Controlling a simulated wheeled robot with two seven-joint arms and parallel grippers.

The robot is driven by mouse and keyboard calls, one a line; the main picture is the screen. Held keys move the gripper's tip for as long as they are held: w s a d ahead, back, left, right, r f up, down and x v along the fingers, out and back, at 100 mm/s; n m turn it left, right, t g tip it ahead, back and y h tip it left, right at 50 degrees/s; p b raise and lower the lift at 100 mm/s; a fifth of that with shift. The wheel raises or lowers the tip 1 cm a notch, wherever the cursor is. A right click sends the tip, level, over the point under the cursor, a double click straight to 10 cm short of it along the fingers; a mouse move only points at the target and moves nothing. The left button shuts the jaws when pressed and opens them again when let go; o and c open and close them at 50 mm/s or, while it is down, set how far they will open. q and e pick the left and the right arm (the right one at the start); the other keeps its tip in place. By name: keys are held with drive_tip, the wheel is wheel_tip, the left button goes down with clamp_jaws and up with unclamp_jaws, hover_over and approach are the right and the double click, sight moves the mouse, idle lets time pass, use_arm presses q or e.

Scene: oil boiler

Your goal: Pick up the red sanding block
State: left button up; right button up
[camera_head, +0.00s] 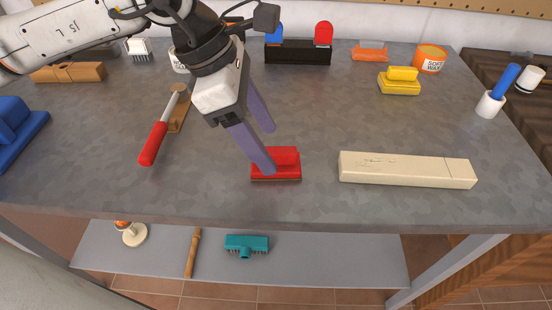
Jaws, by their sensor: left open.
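The red sanding block (285,163) lies on the grey metal worktop (215,190) close to its front edge, with its raised grip on top. My left gripper (269,150) comes in from the upper left with its two purple-grey fingers apart. The nearer fingertip is at the left side of the block's grip and overlaps it in the picture. The farther fingertip is behind the block, over the worktop. I cannot tell whether the near finger touches the block. My right gripper is not in view.
A long cream box (405,169) lies right of the block. A red-handled tool (155,140) lies to the left. A yellow block (399,81), tins and a black holder (298,52) stand farther back. The shelf below (330,262) holds a teal brush (247,243).

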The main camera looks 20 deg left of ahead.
sight(275, 150)
use_arm(q)
drive_tip(key=x, duration=0.4)
drive_tip(key=shift+w+d, duration=0.15)
drive_tip(key=shift+d, duration=0.1)
drive_tip(key=c, duration=1.2)
drive_tip(key=shift+r, duration=0.1)
wheel_tip(275, 150, up, 10)
drive_tip(key=shift+f, duration=0.1)
